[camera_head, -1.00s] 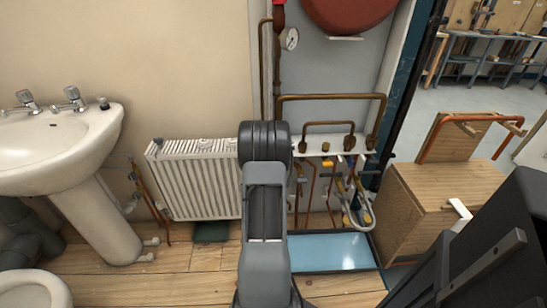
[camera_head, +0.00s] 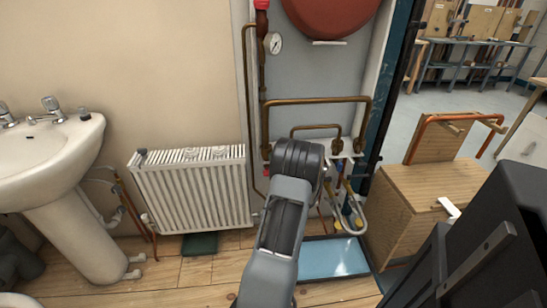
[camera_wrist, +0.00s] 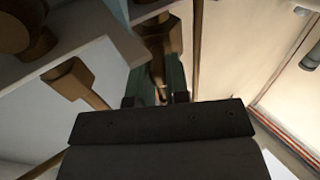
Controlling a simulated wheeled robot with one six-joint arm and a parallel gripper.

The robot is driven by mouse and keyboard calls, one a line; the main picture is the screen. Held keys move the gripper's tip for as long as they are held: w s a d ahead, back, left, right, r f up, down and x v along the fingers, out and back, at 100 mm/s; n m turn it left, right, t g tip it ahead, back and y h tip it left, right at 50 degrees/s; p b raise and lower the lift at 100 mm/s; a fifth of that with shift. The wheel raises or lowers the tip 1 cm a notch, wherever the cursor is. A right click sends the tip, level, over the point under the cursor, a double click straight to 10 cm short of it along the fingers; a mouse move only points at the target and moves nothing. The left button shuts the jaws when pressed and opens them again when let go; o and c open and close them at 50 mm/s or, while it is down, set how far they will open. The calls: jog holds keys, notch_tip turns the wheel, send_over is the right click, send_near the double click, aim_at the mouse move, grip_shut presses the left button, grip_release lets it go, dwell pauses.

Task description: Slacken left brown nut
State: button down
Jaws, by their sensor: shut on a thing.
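In the wrist view, my gripper (camera_wrist: 157,80) has its two greenish fingers on either side of a brown fitting (camera_wrist: 159,32), likely the left brown nut, and is shut on it. The exact contact at the fingertips is dim and partly hidden by the dark gripper body. Another brown nut (camera_wrist: 72,84) with a tapering stem sits apart, to the left. In the head view, my arm hides the gripper and the fitting it holds. A brown fitting (camera_head: 337,146) shows just right of the arm, below the small bent pipe.
A large brown pipe loop (camera_head: 318,101) and a pressure gauge (camera_head: 275,43) are above my arm. A white radiator (camera_head: 190,188) stands left, a blue tray (camera_head: 335,258) lies below, and a wooden box (camera_head: 425,205) stands right. Grey-white panels (camera_wrist: 105,55) are close in the wrist view.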

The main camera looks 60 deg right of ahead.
jog(key=shift+d+r+n+y, duration=0.1)
jog(key=shift+d+n+y, duration=0.15)
jog(key=shift+n+y, duration=0.25)
jog(key=c, duration=1.1)
grip_release()
jog(key=p+v, duration=0.3)
jog(key=v, duration=1.1)
jog(key=shift+d+f, duration=0.2)
jog(key=shift+f, duration=0.05)
